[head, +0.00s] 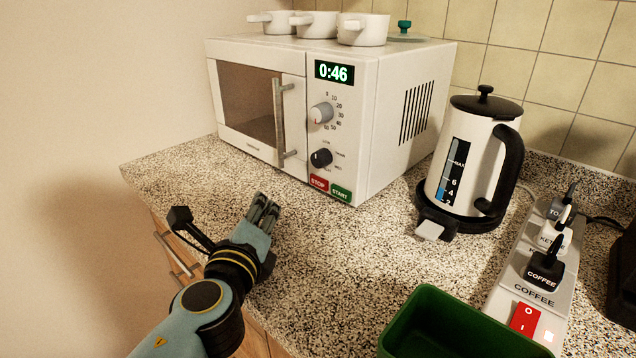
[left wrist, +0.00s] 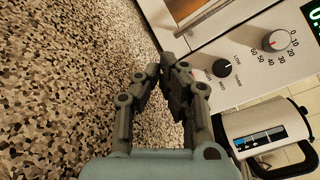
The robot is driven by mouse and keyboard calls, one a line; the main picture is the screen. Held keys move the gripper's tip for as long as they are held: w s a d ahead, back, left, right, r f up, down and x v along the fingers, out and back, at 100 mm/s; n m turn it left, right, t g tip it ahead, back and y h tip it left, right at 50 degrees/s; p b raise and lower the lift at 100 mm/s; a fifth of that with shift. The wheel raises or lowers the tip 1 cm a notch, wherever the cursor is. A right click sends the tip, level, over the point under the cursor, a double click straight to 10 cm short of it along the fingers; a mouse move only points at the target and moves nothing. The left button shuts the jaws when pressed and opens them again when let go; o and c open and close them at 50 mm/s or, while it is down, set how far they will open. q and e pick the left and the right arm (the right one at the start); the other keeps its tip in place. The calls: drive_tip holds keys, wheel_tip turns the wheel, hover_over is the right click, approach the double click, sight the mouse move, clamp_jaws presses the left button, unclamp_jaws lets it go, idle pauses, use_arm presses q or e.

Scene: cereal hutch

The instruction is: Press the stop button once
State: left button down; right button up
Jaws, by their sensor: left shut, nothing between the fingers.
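The white microwave (head: 388,120) stands on the counter with its door shut and its display (head: 334,72) reading 0:46. The red stop button (head: 319,183) is at the bottom of its control panel, left of the green start button (head: 341,192). My left gripper (head: 266,203) is shut and empty above the counter, in front of the microwave and apart from the stop button. In the left wrist view the shut fingertips (left wrist: 168,62) show near the panel's lower edge, beside the black knob (left wrist: 222,68); the stop button cannot be made out there. My right gripper is not in view.
A white kettle (head: 471,160) stands on its base right of the microwave. A power strip (head: 513,285) with plugs and a green bin (head: 440,330) are at the front right. White cups (head: 362,30) sit on the microwave. The counter (head: 330,250) between gripper and kettle is clear.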

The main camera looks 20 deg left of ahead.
use_arm(q)
drive_tip(key=shift+w+d, duration=0.45)
drive_tip(key=shift+w, duration=0.95)
drive_tip(key=shift+w+d, duration=0.5)
drive_tip(key=shift+w, duration=0.85)
drive_tip(key=shift+w+d, duration=0.45)
drive_tip(key=shift+w, duration=1.1)
drive_tip(key=shift+w+d, duration=0.15)
drive_tip(key=shift+w, duration=0.1)
drive_tip(key=shift+w+d+b, duration=0.15)
drive_tip(key=shift+w+b, duration=0.2)
drive_tip(key=shift+b, duration=0.05)
drive_tip(key=shift+s, duration=0.15)
drive_tip(key=shift+s+a, duration=0.3)
drive_tip(key=shift+s, duration=0.3)
drive_tip(key=shift+s+a+p, duration=0.1)
drive_tip(key=shift+s+a, duration=0.15)
drive_tip(key=shift+s, duration=0.55)
drive_tip(key=shift+s+a+p, duration=0.1)
drive_tip(key=shift+s+a, duration=0.2)
drive_tip(key=shift+s, duration=0.5)
drive_tip(key=shift+s+a+p, duration=0.1)
drive_tip(key=shift+s+a, duration=0.15)
drive_tip(key=shift+s, duration=0.55)
